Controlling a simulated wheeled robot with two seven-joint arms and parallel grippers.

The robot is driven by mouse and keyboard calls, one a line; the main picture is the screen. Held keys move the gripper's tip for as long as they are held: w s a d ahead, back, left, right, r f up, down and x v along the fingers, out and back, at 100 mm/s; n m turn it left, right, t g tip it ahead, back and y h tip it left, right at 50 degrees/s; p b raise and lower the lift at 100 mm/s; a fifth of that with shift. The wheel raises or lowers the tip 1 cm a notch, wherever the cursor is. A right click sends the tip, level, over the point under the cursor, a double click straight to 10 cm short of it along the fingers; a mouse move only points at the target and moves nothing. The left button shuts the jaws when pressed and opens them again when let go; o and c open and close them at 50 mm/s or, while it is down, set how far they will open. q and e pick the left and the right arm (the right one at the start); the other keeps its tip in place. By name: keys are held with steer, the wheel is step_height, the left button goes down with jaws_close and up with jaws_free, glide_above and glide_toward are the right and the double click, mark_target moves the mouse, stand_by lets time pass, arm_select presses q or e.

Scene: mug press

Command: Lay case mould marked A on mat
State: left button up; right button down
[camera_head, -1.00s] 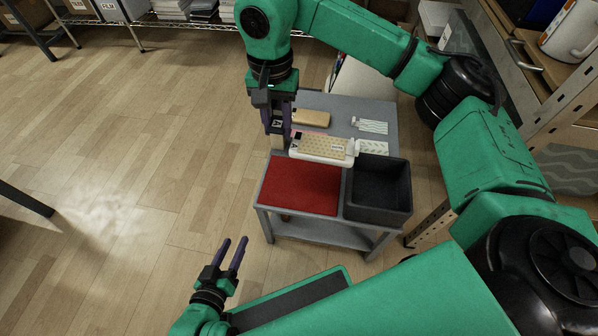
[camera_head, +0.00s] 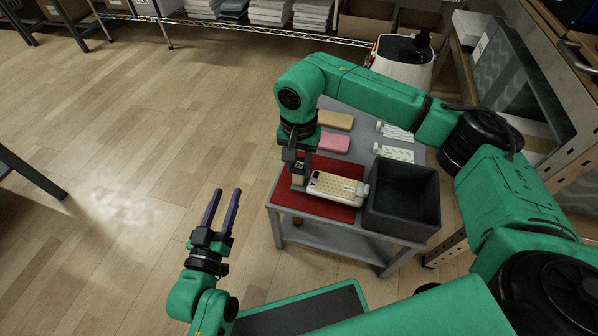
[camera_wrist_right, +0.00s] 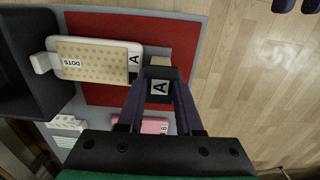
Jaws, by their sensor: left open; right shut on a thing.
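The case mould (camera_head: 340,188) is a pale tray with a tan dotted face. In the right wrist view the mould (camera_wrist_right: 98,60) shows "DOTS" and an A at one end. My right gripper (camera_head: 299,176) is shut on the small end block (camera_wrist_right: 160,70) of the mould, which also bears an A. The mould is over the red mat (camera_head: 318,208), its far end near the mat's right edge. I cannot tell whether it touches the mat. My left gripper (camera_head: 222,210) is open and empty, left of the table and apart from it.
A dark open bin (camera_head: 403,196) stands right of the mat. Behind lie a pink case (camera_head: 333,142), a tan case (camera_head: 335,120) and white patterned pieces (camera_head: 394,153) on the grey table. A shelf rack stands at the right. The floor at left is clear.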

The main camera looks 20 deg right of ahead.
step_height(320, 180, down, 2)
steer(key=shift+f+b, duration=0.15)
steer(key=shift+b, duration=0.15)
arm_select(q)
steer(key=w+r+t, duration=0.2)
steer(key=w+r, duration=0.1)
steer(key=r, duration=0.5)
steer(key=shift+a+r+t+h, duration=0.35)
steer(key=shift+r+t+h, duration=0.05)
steer(key=shift+r, duration=0.25)
steer(key=shift+r, duration=0.2)
arm_select(e)
steer(key=c, duration=0.6)
jaws_free()
steer(key=shift+f, duration=0.1)
arm_select(q)
steer(key=shift+w+r+m+t, duration=0.2)
steer(key=shift+r+m+t, duration=0.1)
steer(key=shift+r, duration=0.1)
